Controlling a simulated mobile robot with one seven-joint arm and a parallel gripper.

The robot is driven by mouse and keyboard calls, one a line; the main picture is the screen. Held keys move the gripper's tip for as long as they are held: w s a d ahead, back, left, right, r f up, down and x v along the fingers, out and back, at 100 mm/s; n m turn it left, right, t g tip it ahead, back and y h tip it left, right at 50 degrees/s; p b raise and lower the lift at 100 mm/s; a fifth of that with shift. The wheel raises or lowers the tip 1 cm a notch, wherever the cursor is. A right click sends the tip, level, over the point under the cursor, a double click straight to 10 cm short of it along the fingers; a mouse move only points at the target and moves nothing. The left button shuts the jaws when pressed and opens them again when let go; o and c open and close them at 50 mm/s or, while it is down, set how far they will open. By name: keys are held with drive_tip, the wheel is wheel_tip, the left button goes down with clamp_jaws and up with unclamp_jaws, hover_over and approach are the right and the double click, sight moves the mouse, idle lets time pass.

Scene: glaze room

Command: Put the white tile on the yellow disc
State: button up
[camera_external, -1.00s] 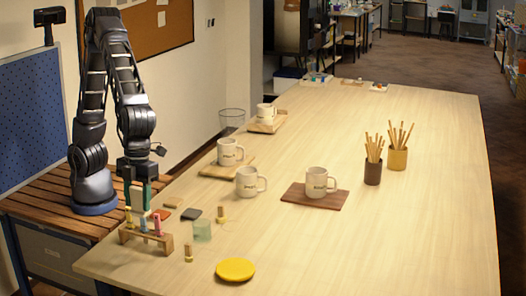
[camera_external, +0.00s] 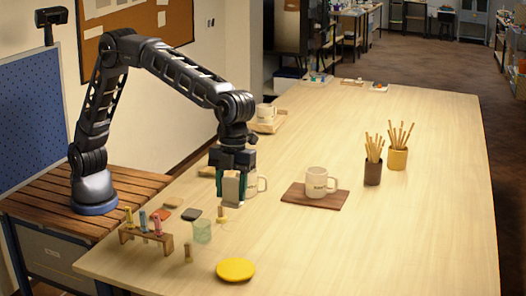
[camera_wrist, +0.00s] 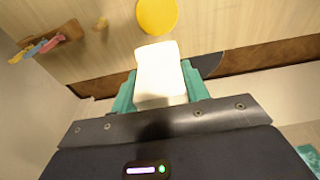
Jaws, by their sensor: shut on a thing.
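The white tile (camera_wrist: 158,72) is held between the green fingertips of my gripper (camera_wrist: 160,92) in the wrist view. In the external view the tile (camera_external: 231,187) hangs below my gripper (camera_external: 231,183), in the air above the table in front of a mug. The yellow disc (camera_external: 236,269) lies flat near the front edge of the table, with nothing on it. The disc also shows at the top of the wrist view (camera_wrist: 157,15), beyond the tile and apart from it.
A mug (camera_external: 320,182) sits on a brown board (camera_external: 298,197). Pencil cups (camera_external: 373,172) stand farther right. The table right of the disc is clear.

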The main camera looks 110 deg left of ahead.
wheel_tip(320, 180, down, 20)
drive_tip(key=shift+w+r, duration=0.1)
idle(0.5)
drive_tip(key=o, duration=1)
drive_tip(key=shift+o, duration=0.2)
